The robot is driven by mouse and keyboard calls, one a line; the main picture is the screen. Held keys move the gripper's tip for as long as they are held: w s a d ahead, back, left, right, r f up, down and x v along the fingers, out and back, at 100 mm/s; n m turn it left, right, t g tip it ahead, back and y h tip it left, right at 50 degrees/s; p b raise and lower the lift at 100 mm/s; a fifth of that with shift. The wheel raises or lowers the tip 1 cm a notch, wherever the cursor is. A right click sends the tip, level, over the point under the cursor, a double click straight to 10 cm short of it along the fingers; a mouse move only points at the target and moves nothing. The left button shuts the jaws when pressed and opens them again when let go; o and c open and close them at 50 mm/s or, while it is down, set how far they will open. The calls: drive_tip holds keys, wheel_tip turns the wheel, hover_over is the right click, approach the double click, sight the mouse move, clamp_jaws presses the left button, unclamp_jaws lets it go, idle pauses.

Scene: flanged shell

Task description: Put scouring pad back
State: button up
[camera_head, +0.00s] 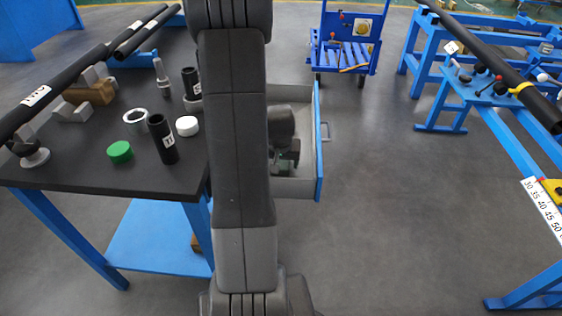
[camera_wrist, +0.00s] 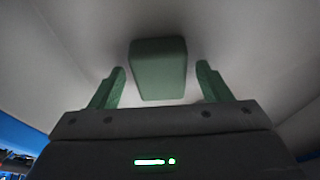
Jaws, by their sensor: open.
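The scouring pad (camera_wrist: 158,68) is a dull green block in the wrist view. It lies on the pale floor of the open drawer, between and beyond my fingertips. My gripper (camera_wrist: 161,80) is open, with a green finger on each side of the pad and a visible gap on both sides. In the head view my gripper (camera_head: 288,160) is down inside the drawer (camera_head: 318,150), which is pulled out at the right of the dark table. My arm hides part of the drawer, and the pad cannot be told apart from the green fingers there.
The dark table (camera_head: 75,165) holds a green cap (camera_head: 119,151), a white cap (camera_head: 187,126), a black cylinder (camera_head: 162,139), a metal ring (camera_head: 136,116) and long black tubes. A blue cart (camera_head: 347,50) stands behind. The floor right of the drawer is clear.

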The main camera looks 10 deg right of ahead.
drive_tip(key=shift+r, duration=0.3)
drive_tip(key=p+v, duration=0.2)
drive_tip(key=v, duration=0.9)
drive_tip(key=shift+s+r, duration=0.25)
drive_tip(key=shift+r, duration=0.1)
